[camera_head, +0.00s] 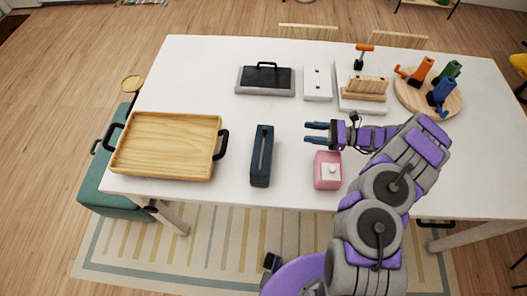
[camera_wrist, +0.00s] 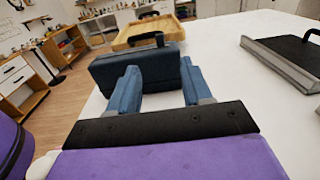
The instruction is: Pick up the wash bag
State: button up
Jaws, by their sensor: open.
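The wash bag (camera_head: 261,170) is a dark blue, narrow upright case with a handle along its top. It stands on the white table between the wooden tray and the pink box. My gripper (camera_head: 316,132) is to the right of the bag, open and empty, with its blue fingers pointing left towards it. In the wrist view, the bag (camera_wrist: 110,76) stands broadside ahead of my open fingers (camera_wrist: 160,68), which hide part of its lower side. A gap between fingers and bag shows in the head view.
A wooden tray (camera_head: 165,147) with black handles lies left of the bag. A pink box (camera_head: 327,182) stands just below my gripper in the picture. A grey case (camera_head: 265,92), a white panel (camera_head: 318,84) and a round board (camera_head: 428,107) with coloured items are farther back. White table (camera_head: 220,65) is bare between them.

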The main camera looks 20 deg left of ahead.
aim_at(264, 127)
jog(key=s+a, duration=0.1)
jog(key=a, duration=0.7)
jog(key=s+a, duration=0.1)
jog(key=a, duration=0.3)
jog(key=shift+s+b, duration=0.3)
jog(key=shift+b, duration=0.05)
jog(key=a, duration=0.4)
jog(key=shift+s+f, duration=0.15)
jog(key=shift+s, duration=0.1)
jog(key=shift+d, duration=0.2)
jog(key=c, duration=0.6)
jog(key=shift+a, duration=0.1)
grip_shut()
